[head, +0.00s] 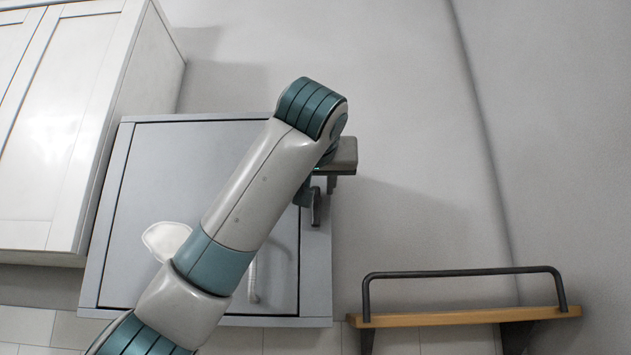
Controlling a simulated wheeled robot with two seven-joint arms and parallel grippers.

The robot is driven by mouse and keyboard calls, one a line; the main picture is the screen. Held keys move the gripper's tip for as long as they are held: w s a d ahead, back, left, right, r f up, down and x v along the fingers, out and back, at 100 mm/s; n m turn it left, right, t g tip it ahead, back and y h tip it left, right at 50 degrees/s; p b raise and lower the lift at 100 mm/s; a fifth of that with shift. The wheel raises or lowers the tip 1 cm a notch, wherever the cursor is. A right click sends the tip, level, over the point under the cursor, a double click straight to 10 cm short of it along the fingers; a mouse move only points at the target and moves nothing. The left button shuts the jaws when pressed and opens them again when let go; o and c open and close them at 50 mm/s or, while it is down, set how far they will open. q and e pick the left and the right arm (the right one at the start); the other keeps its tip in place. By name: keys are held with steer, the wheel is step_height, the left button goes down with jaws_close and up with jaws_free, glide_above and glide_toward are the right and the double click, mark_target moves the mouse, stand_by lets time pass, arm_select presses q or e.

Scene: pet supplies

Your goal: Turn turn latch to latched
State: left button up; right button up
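A grey cabinet (150,190) with a closed-looking flat door hangs on the wall in the middle left. A small dark part that looks like the turn latch (316,209) shows at the right edge of the door, pointing downward. My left arm crosses in front of the door from the lower left. My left gripper (322,190) is at the door's right edge, right at the latch. The wrist hides much of the gripper and latch, so I cannot tell whether the fingers are open or touch it. My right gripper is out of view.
A pale handle (253,283) and a white rounded patch (165,240) show on the door. A white cupboard (70,120) stands close at the left. A wooden shelf with a dark rail (465,316) is at the lower right. The wall right of the gripper is clear.

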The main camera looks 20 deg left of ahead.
arm_select(q)
jaws_close()
